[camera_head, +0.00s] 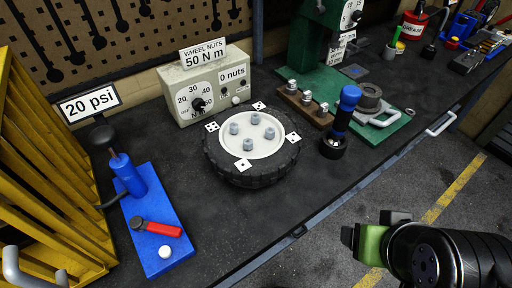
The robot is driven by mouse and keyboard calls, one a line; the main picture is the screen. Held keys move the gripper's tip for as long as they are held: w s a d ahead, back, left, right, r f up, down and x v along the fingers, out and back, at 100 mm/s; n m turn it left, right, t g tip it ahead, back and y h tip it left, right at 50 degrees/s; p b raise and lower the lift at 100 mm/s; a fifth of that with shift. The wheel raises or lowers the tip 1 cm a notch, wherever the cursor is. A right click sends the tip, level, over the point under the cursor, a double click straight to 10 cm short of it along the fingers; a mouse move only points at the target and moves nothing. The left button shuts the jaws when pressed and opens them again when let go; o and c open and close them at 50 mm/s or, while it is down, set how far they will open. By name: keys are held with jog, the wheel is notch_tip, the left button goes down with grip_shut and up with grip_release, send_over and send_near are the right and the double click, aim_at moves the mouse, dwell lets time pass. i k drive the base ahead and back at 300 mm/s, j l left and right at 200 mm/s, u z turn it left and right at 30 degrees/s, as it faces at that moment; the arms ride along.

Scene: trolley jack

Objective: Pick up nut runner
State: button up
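The nut runner (341,121) looks like a blue-topped tool with a black body and a wide black base. It stands upright on the dark bench top, right of the wheel and in front of the green plate. My gripper (371,227) is at the lower right, beyond the bench's front edge and over the floor. Its two black fingers show apart beside a green part, with nothing seen between them. It is well clear of the nut runner. The far side of my gripper is hidden by my wrist.
A wheel (249,170) with several nuts lies left of the nut runner. A torque box (207,86) stands behind it. A nut rack (305,103) and green plate (388,130) are close by. A blue pump base (153,222) is at left. Bench front is clear.

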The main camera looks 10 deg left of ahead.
aim_at(350, 95)
jog(key=i+l+u, duration=0.1)
jog(key=u, duration=0.35)
jog(key=i+l+u, duration=0.1)
jog(key=u, duration=0.4)
jog(key=l+u, duration=0.1)
jog(key=u, duration=0.35)
jog(key=l+u, duration=0.2)
jog(key=u, duration=0.3)
jog(key=i, duration=0.05)
